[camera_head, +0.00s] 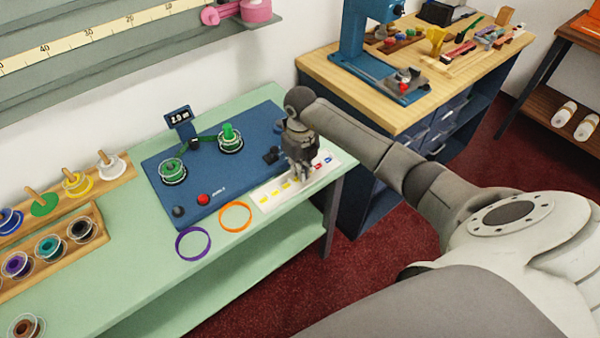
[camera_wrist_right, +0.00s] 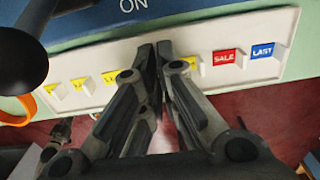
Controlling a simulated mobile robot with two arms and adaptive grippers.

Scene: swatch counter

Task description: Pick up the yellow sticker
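A white sticker card (camera_head: 268,206) lies at the front right of the green counter, with a row of yellow stickers (camera_head: 284,188) and then red and blue ones. In the right wrist view, the card (camera_wrist_right: 290,22) shows yellow stickers (camera_wrist_right: 79,83) on both sides of my fingers, and a red SALE sticker (camera_wrist_right: 226,62) and a blue LAST sticker (camera_wrist_right: 262,51) to the right. My right gripper (camera_head: 301,178) points down at the card. Its fingertips (camera_wrist_right: 158,48) are together over the row and hide part of it. I cannot see whether a sticker is between them. My left gripper is not in view.
A blue device mat (camera_head: 215,190) with green spools, a red button and a dark knob lies behind the card. An orange ring (camera_head: 236,230) and a purple ring (camera_head: 178,246) lie left of it. A wooden workbench (camera_head: 330,72) stands behind my right arm.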

